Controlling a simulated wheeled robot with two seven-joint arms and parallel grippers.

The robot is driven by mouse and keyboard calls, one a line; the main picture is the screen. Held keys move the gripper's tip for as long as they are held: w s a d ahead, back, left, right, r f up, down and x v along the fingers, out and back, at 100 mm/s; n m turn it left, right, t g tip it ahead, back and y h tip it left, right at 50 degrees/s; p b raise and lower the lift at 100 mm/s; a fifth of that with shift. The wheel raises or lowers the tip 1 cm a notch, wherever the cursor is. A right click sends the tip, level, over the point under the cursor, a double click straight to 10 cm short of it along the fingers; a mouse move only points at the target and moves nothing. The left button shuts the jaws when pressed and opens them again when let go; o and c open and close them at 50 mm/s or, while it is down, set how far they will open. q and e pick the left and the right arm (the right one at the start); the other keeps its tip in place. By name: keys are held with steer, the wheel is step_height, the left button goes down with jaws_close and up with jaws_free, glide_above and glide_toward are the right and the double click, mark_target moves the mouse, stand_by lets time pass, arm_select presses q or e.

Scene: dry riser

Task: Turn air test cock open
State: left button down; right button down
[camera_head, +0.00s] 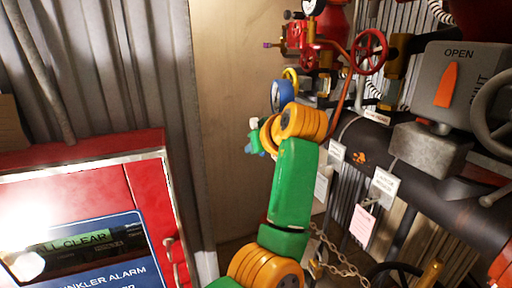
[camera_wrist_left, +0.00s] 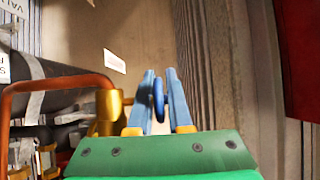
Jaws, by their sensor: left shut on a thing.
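In the left wrist view, a small blue handle (camera_wrist_left: 158,98) stands upright between the two blue fingers of my left gripper (camera_wrist_left: 160,78). The fingers are close on both sides of it, and the gripper is shut on it. A brass fitting (camera_wrist_left: 108,112) sits just left of the fingers. In the head view my green and orange left arm reaches up to the pipework and hides most of its own gripper and the handle. I cannot tell the handle's turned position from these views. My right gripper is not in view.
A red alarm cabinet (camera_head: 145,190) stands at the left. Dark pipework (camera_head: 365,150) with hanging tags runs at the right, below a grey box marked OPEN (camera_head: 460,85). A red handwheel (camera_head: 369,52) is above. An orange pipe (camera_wrist_left: 50,84) runs beside the gripper.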

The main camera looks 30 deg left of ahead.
arm_select(q)
steer(key=c, duration=1.1)
jaws_free()
steer(key=b+v, duration=0.2)
steer(key=v, duration=0.5)
steer(key=shift+b, duration=0.35)
